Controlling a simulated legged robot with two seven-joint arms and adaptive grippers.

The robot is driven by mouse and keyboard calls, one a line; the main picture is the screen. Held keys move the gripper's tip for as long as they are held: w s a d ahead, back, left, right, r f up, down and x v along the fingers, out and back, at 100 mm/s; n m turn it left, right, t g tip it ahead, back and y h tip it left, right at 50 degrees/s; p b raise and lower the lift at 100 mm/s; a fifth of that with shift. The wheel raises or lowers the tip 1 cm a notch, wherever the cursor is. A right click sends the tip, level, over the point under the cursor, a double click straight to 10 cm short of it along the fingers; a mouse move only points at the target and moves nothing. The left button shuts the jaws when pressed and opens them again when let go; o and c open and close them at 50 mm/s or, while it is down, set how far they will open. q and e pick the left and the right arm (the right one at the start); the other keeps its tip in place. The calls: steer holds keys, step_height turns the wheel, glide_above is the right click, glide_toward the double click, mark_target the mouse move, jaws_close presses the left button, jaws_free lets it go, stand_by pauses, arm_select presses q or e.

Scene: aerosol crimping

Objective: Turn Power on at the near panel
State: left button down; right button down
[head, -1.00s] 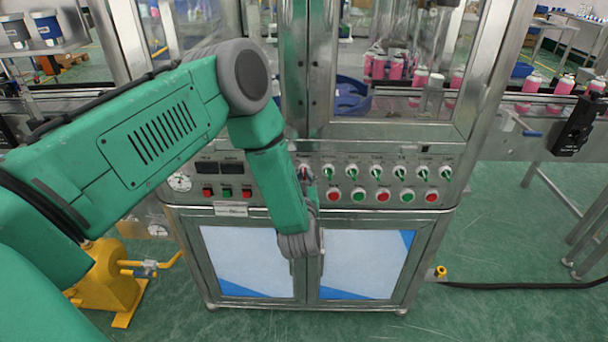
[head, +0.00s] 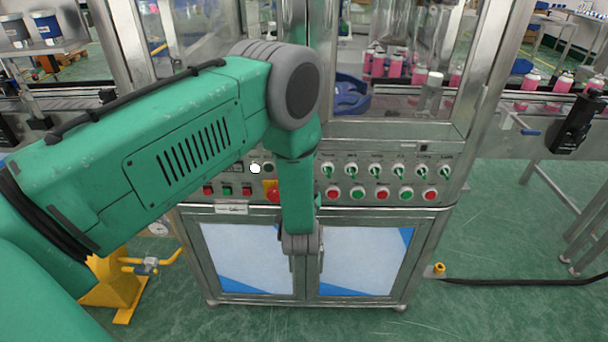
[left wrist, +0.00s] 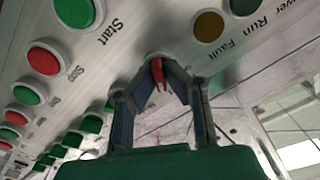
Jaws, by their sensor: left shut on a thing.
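The near panel (head: 436,181) is a grey metal face with lamps, a row of knobs and a row of push buttons. In the left wrist view, my left gripper (left wrist: 158,70) is shut on a small red-handled knob (left wrist: 157,72) on this panel. In the head view my arm hides that knob and the gripper. A round lamp (head: 255,168) left of my arm looks bright white; a dark green lamp (head: 268,168) is beside it. In the left wrist view an amber lamp (left wrist: 208,26) sits near the "Fault" label. My right gripper is not in view.
A red button on a yellow plate (head: 272,191) is close to the left of my arm. Several green-handled knobs (head: 352,171) and red and green buttons (head: 357,194) line the panel to the right. Cabinet doors (head: 367,262) are below.

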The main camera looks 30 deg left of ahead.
arm_select(q)
steer(key=shift+w+r, duration=0.25)
steer(key=shift+r, duration=0.1)
steer(key=c, duration=1.8)
jaws_free()
steer(key=shift+o, duration=0.6)
steer(key=shift+f, duration=0.25)
steer(key=shift+s+d, duration=0.1)
steer(key=v, duration=1.1)
steer(key=shift+s+d, duration=0.2)
steer(key=shift+s, duration=0.15)
steer(key=shift+f, duration=0.1)
